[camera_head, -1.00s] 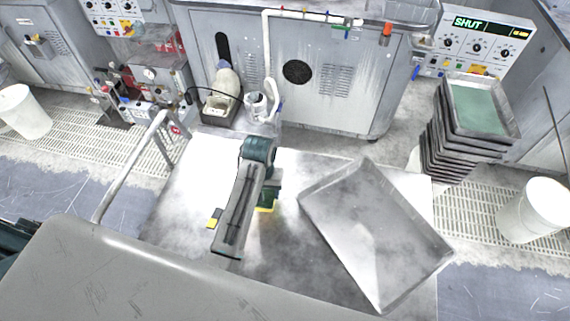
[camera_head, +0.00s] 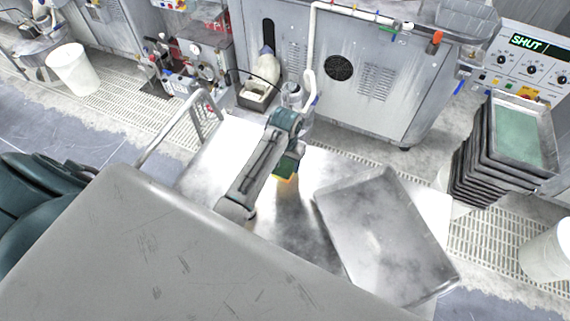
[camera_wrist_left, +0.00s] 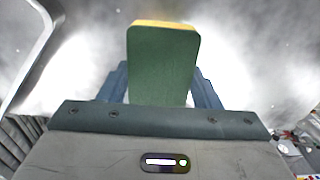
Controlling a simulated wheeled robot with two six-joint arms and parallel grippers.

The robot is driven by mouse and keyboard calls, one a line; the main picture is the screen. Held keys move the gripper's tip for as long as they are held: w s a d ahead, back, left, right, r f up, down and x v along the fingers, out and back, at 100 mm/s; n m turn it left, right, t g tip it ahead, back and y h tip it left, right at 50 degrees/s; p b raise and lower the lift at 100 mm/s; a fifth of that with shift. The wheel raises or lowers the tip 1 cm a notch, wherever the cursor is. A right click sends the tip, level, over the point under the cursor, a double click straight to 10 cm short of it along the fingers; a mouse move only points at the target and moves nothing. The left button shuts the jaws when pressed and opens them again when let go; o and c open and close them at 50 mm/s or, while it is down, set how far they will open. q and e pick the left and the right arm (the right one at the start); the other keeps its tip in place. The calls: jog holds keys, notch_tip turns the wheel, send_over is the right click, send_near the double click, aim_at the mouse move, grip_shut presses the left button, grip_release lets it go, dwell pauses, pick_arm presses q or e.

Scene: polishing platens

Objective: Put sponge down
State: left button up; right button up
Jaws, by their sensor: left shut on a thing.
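The sponge (camera_head: 287,167), green with a yellow layer, is over the shiny metal table (camera_head: 300,215) in the head view. It shows large in the left wrist view (camera_wrist_left: 162,65), upright between the two blue fingers. My left gripper (camera_wrist_left: 160,88) is shut on it. In the head view my left gripper (camera_head: 288,153) is partly hidden by my arm. The gap between the sponge and the tabletop cannot be told. My right gripper is not in view.
A shallow metal tray (camera_head: 385,235) lies on the table right of the sponge. A stack of trays (camera_head: 480,165) stands farther right. A metal rail (camera_head: 165,128) borders the table's left side. Bare tabletop lies left of the tray.

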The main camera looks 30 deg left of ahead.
aim_at(285, 165)
pick_arm(q)
jog(key=shift+w+a+f, duration=0.1)
jog(key=shift+w+a, duration=0.35)
jog(key=shift+w, duration=0.05)
notch_tip(285, 165, down, 4)
jog(key=shift+r, duration=0.25)
jog(key=o, duration=0.9)
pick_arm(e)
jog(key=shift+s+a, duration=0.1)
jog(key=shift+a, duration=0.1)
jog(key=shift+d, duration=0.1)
